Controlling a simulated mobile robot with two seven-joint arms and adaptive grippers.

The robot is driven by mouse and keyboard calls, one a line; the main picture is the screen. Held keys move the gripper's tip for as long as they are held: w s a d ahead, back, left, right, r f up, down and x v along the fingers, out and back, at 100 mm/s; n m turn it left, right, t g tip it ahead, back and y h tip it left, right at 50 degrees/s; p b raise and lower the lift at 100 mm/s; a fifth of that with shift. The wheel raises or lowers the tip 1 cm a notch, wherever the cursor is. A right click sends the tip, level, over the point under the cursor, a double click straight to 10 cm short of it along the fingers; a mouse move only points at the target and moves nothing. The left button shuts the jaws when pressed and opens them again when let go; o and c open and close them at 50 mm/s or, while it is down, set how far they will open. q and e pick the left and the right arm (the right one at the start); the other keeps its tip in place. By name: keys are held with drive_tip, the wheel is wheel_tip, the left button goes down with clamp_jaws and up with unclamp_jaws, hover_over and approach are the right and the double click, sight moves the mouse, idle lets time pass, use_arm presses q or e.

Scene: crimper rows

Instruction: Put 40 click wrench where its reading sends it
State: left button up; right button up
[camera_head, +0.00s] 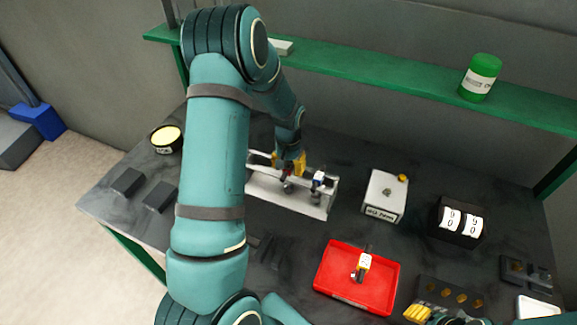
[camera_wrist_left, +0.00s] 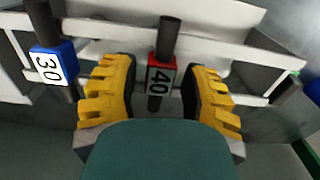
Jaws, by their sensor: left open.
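The 40 click wrench (camera_wrist_left: 161,78), with a red collar marked 40 and a dark shaft, stands in the white rack (camera_head: 262,190). In the head view my arm mostly hides it, with a bit of red showing by the fingers. My left gripper (camera_head: 288,162) is at the rack. In the left wrist view its yellow fingers (camera_wrist_left: 160,95) are open, one on each side of the 40 wrench, with gaps visible. A white tester box (camera_head: 385,193) carries a small label too blurred to read surely. My right gripper (camera_head: 430,314) shows only partly at the bottom edge.
A blue-collared 30 wrench (camera_wrist_left: 52,65) stands left of the left fingers. A black block with number cards (camera_head: 457,220) stands right. A green shelf (camera_head: 400,76) runs behind, bearing a green jar (camera_head: 480,77).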

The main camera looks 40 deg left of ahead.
use_arm(q)
wheel_tip(320, 180, up, 12)
idle(0.4)
idle(0.5)
